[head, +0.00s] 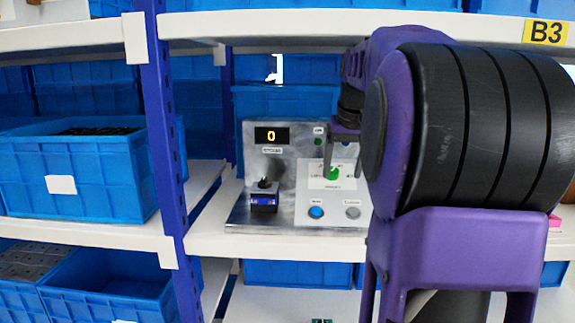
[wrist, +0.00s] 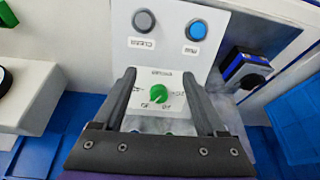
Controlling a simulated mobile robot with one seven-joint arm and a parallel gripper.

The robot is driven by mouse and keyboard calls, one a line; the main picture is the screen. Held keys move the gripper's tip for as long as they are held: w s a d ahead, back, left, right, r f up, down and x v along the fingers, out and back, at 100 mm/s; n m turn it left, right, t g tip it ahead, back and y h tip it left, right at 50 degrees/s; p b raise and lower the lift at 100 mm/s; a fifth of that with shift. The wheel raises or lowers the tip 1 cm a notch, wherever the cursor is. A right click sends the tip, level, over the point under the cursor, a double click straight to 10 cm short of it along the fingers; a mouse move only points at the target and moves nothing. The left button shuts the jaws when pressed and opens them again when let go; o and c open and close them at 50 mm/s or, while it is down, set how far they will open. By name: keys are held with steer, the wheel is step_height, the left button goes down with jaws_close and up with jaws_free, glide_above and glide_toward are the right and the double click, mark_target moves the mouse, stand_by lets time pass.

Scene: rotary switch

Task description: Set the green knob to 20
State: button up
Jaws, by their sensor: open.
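The green knob (wrist: 158,92) sits on a white dial plate (wrist: 172,117) with printed markings around it. The markings are too small to read surely. My gripper (wrist: 158,78) is open, with one finger on each side of the knob in the wrist view. I cannot tell how far the fingertips stand from the panel, and no contact with the knob shows. In the head view my gripper (head: 343,142) hangs in front of the panel's upper right. The display (head: 271,136) reads 0.
The metal panel (head: 283,180) stands on a white shelf. A blue button (head: 316,212), a grey button (head: 352,213) and a black-and-blue device (head: 264,197) are on it. A blue upright (head: 168,120) and a blue bin (head: 80,170) stand to the left.

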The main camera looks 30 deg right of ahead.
mark_target(333, 170)
steer(key=w+d, duration=0.1)
steer(key=w, duration=0.1)
steer(key=w+d, duration=0.1)
steer(key=w, duration=0.1)
steer(key=w+d+p, duration=0.1)
steer(key=w, duration=0.2)
steer(key=shift+b+x, duration=0.3)
steer(key=shift+x, duration=0.8)
steer(key=shift+w+d+f, duration=0.1)
steer(key=shift+w+f, duration=0.1)
steer(key=shift+f, duration=0.2)
jaws_close()
